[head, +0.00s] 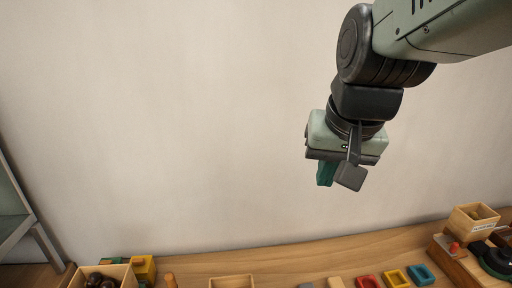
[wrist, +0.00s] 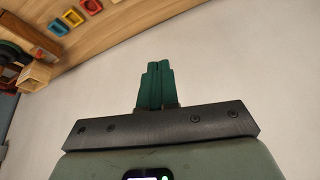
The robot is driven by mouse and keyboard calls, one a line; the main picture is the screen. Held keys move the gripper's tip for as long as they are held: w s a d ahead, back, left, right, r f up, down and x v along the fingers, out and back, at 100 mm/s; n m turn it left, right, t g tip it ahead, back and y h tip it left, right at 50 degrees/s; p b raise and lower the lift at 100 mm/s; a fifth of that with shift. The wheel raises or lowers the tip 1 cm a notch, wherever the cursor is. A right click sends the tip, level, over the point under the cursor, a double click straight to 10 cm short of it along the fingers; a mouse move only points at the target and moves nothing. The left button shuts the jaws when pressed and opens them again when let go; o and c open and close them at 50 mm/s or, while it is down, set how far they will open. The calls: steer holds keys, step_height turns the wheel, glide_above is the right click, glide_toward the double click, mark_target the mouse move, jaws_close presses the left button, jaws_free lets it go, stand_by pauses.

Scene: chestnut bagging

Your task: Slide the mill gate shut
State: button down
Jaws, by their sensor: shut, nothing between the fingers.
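My gripper (head: 326,174) hangs high in front of the pale wall, well above the table and clear of everything. Its green fingers are together and empty, as the wrist view also shows (wrist: 156,84). At the far right of the head view stands a wooden apparatus that may be the mill, with a labelled wooden box (head: 474,218), a red knob (head: 455,247) and a dark round part (head: 495,262). It also shows at the left of the wrist view, where the box (wrist: 38,75) is partly visible. I cannot make out the gate or its position.
The wooden table (head: 290,262) runs along the bottom. On it are red (head: 368,281), yellow (head: 396,278) and blue (head: 421,274) frames, a box of dark round things (head: 104,270), a yellow block (head: 144,268) and an empty-looking wooden box (head: 231,281). A grey frame (head: 22,225) stands left.

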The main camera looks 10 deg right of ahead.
steer(key=w+d+f+m, duration=0.2)
steer(key=w+d+f, duration=0.2)
steer(key=w+d, duration=0.15)
steer(key=m+g+h, duration=0.5)
steer(key=g+h, duration=0.1)
steer(key=h, duration=0.1)
glide_toward(448, 248)
step_height(448, 248, down, 4)
steer(key=w, duration=0.2)
steer(key=shift+s+d+m+t, duration=0.3)
steer(key=shift+s+d, duration=0.55)
steer(key=shift+s, duration=0.05)
steer(key=shift+s+d, duration=0.5)
steer(key=shift+d, duration=0.05)
steer(key=shift+d, duration=0.1)
